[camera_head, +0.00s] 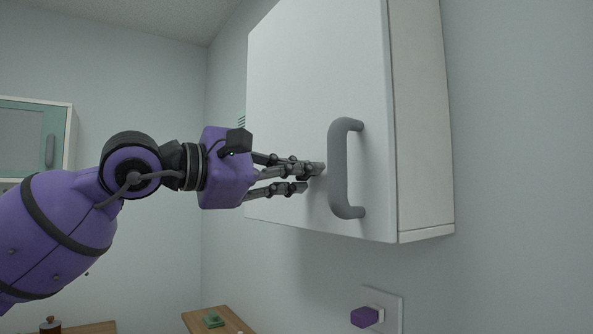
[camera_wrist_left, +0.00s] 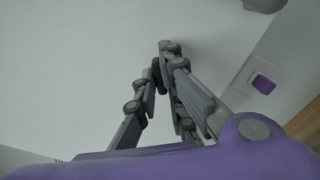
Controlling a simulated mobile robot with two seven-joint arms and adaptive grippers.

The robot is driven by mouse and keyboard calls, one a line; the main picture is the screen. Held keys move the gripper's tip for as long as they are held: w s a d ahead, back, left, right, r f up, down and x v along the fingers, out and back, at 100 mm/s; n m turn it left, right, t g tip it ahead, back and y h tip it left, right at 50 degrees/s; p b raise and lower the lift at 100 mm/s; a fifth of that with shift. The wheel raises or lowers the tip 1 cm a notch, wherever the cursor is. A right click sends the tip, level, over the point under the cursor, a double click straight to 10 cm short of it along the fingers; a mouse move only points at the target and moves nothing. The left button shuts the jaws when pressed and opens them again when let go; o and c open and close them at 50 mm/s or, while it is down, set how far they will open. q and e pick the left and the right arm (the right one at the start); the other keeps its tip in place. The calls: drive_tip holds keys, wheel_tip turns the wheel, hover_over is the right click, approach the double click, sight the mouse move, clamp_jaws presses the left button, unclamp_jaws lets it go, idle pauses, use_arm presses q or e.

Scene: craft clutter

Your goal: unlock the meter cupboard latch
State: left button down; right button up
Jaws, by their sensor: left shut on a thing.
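The meter cupboard (camera_head: 320,80) is a white wall cupboard with its door shut and a grey bar handle (camera_head: 338,175) on the door. My left gripper (camera_head: 316,169) reaches in from the left to the door face, just left of the handle. In the left wrist view its fingers (camera_wrist_left: 169,48) come together at the white door (camera_wrist_left: 70,70). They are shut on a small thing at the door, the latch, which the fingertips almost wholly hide. The handle shows at the top of the wrist view (camera_wrist_left: 263,4), apart from the fingers. My right gripper is not in view.
A wall plate with a purple knob (camera_head: 364,317) is below the cupboard. A wooden surface (camera_head: 200,319) with a small green object (camera_head: 213,319) is at the bottom. A teal-framed cabinet (camera_head: 30,135) hangs at the far left. The air below the cupboard is clear.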

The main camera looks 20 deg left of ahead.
use_arm(q)
drive_tip(key=n+p, duration=0.2)
drive_tip(key=n, duration=0.9)
drive_tip(key=shift+r, duration=0.1)
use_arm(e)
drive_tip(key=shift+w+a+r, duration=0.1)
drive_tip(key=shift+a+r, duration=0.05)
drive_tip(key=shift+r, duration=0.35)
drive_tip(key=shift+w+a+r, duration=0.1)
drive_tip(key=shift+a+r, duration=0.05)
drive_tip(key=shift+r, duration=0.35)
use_arm(q)
drive_tip(key=shift+n, duration=0.3)
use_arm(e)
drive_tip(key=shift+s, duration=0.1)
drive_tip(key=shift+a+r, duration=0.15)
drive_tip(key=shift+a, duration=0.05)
use_arm(q)
drive_tip(key=c, duration=1.8)
unclamp_jaws()
drive_tip(key=shift+c, duration=0.2)
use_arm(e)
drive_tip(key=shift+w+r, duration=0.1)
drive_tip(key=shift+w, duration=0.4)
